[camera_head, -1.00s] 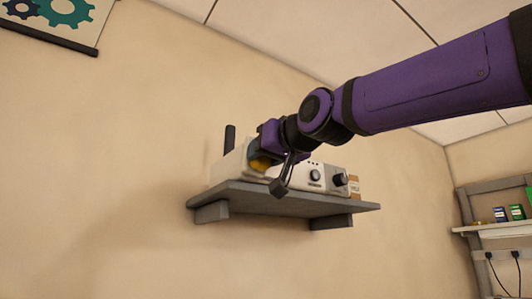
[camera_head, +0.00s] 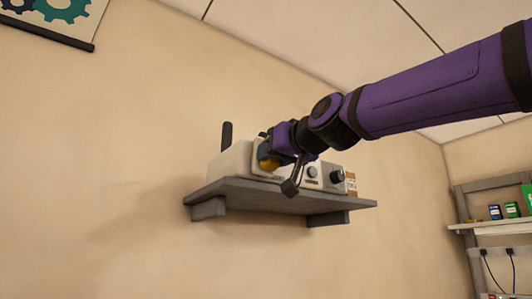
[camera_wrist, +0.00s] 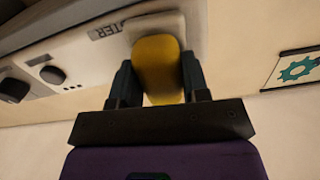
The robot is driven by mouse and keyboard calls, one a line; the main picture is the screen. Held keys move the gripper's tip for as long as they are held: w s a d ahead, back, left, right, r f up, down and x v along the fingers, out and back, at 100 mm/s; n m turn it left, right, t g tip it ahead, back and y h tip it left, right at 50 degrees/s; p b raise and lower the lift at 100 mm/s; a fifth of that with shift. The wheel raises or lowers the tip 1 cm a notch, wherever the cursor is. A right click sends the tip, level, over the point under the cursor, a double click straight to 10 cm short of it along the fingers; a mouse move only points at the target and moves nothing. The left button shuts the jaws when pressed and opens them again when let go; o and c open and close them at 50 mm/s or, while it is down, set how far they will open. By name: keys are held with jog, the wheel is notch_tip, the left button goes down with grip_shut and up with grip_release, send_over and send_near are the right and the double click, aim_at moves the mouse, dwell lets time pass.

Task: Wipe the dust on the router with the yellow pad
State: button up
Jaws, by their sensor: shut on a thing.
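My gripper (camera_head: 276,150) is shut on the yellow pad (camera_head: 266,158) in front of the left part of the shelf. In the wrist view the pad (camera_wrist: 158,70) sits upright between the two dark fingers. The router (camera_head: 230,161) is a pale box with a black antenna (camera_head: 227,135) at its left. In the wrist view its face (camera_wrist: 104,48) shows the letters "TER", partly cut off by the pad. A paler patch (camera_wrist: 155,24) shows beyond the pad's tip; I cannot tell whether it is dust. Whether the pad touches the router is also unclear.
A grey wall shelf (camera_head: 260,195) on brackets carries the router. Right of it stands a pale device with dark knobs (camera_head: 336,177) and a small brown box (camera_head: 351,184). A poster (camera_head: 55,30) hangs upper left. The wall left of the shelf is bare.

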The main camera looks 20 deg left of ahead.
jog(key=shift+w+d, duration=0.15)
jog(key=shift+w, duration=0.15)
jog(key=shift+s+a, duration=1.45)
jog(key=shift+s, duration=0.1)
jog(key=shift+v, duration=2.9)
jog(key=shift+d, duration=0.1)
jog(key=v, duration=0.3)
